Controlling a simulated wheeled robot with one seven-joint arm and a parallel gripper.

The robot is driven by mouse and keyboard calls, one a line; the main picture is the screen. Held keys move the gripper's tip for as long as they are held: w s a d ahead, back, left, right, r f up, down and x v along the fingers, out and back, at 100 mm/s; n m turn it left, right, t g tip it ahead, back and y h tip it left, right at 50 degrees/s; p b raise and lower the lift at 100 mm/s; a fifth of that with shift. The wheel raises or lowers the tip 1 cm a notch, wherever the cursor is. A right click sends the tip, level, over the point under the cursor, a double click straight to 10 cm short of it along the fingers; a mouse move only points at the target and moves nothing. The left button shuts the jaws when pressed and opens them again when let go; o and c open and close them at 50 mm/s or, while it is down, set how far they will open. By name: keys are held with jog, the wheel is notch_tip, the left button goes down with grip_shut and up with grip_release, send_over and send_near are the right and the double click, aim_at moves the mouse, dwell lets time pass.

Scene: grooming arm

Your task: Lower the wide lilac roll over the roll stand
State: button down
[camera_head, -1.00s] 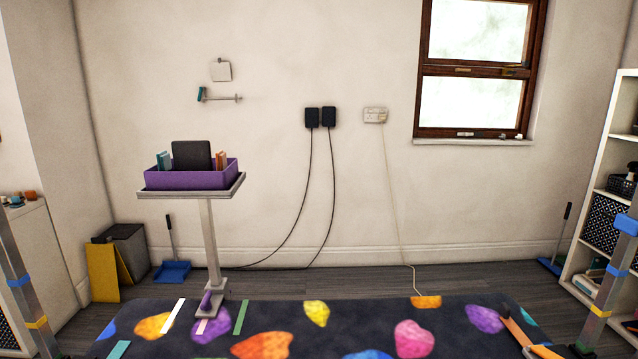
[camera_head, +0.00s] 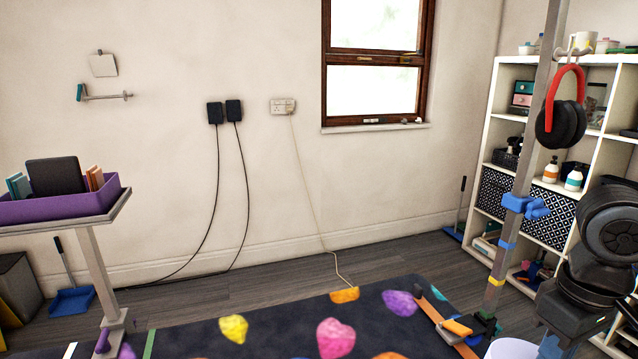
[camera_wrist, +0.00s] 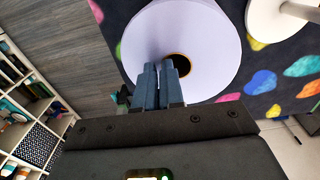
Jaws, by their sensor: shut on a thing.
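The wide lilac roll (camera_wrist: 215,45) fills the upper middle of the wrist view, its end face and dark core hole towards the camera. My gripper (camera_wrist: 158,70) is shut on the roll, its two blue-grey fingers close together at the wall beside the core hole. The roll (camera_head: 512,349) also shows at the bottom edge of the head view, mostly cut off. A white round base with a rod (camera_wrist: 268,18), which looks like the roll stand, is at the upper right of the wrist view, apart from the roll. Its rod is partly cut off.
A dark mat (camera_head: 270,335) with coloured shapes covers the floor. A metal post (camera_head: 517,215) with a blue clamp and red-black headphones (camera_head: 563,120) stands at the right, near my arm. A white shelf (camera_head: 494,110) is behind it. A purple tray (camera_head: 60,207) on a pedestal is at the left.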

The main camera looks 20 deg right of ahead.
jog(key=shift+s+f, duration=0.35)
jog(key=shift+f, duration=0.2)
jog(key=c, duration=1.2)
grip_release()
jog(key=shift+a+r, duration=0.15)
jog(key=shift+a, duration=0.15)
jog(key=shift+s, duration=0.1)
